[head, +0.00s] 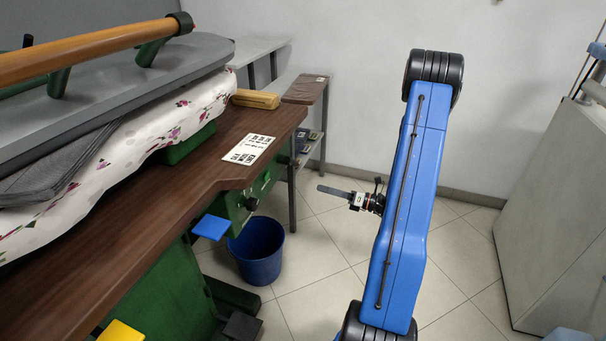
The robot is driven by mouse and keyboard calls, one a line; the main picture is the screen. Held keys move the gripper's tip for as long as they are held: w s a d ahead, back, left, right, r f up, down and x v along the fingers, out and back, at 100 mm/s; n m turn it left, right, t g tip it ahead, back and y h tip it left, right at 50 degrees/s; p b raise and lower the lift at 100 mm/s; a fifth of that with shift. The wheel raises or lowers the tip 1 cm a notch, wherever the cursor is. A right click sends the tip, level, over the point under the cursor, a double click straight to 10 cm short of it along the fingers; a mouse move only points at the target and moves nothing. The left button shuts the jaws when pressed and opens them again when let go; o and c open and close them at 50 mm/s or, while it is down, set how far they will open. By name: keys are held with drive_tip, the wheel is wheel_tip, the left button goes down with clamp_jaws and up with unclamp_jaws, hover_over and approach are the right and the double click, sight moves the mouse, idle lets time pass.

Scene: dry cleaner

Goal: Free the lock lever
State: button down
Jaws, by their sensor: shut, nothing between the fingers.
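I cannot make out for certain which part is the lock lever. A pressing machine stands at left, with a grey upper plate (165,72) lowered over a flowered padded board (178,112). A wooden handle bar (95,44) runs along the top on green brackets. A small dark upright piece (27,41) shows at the far left, mostly hidden behind the bar. My gripper (325,189) is small in the head view, right of the machine's table and apart from it. Its fingers are together, pointing left, with nothing held.
The brown table (150,200) carries a printed card (249,149) and a wooden block (256,99). A blue pedal (211,227) and a yellow pedal (121,332) stick out below. A blue bin (257,250) stands on the floor. A pale cabinet (555,220) is at right; tiled floor lies between.

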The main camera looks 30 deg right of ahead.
drive_tip(key=w+a+r, duration=0.3)
drive_tip(key=w+a, duration=0.1)
drive_tip(key=w, duration=0.6)
drive_tip(key=shift+w+a+r, duration=0.15)
drive_tip(key=shift+a+r, duration=0.05)
drive_tip(key=shift+w+d+r+n, duration=0.2)
drive_tip(key=shift+d+n, duration=0.05)
drive_tip(key=shift+n, duration=0.35)
idle(0.4)
drive_tip(key=n, duration=0.1)
drive_tip(key=d+r+n, duration=0.1)
drive_tip(key=shift+w+n, duration=0.3)
drive_tip(key=shift+w, duration=0.05)
wheel_tip(320, 180, up, 7)
drive_tip(key=n+y, duration=0.1)
drive_tip(key=n, duration=1.1)
hover_over(297, 164)
drive_tip(key=d, duration=0.3)
drive_tip(key=shift+s+a+r+g, duration=0.1)
drive_tip(key=shift+s+r+g, duration=0.05)
drive_tip(key=shift+s+g, duration=0.25)
drive_tip(key=shift+r, duration=0.1)
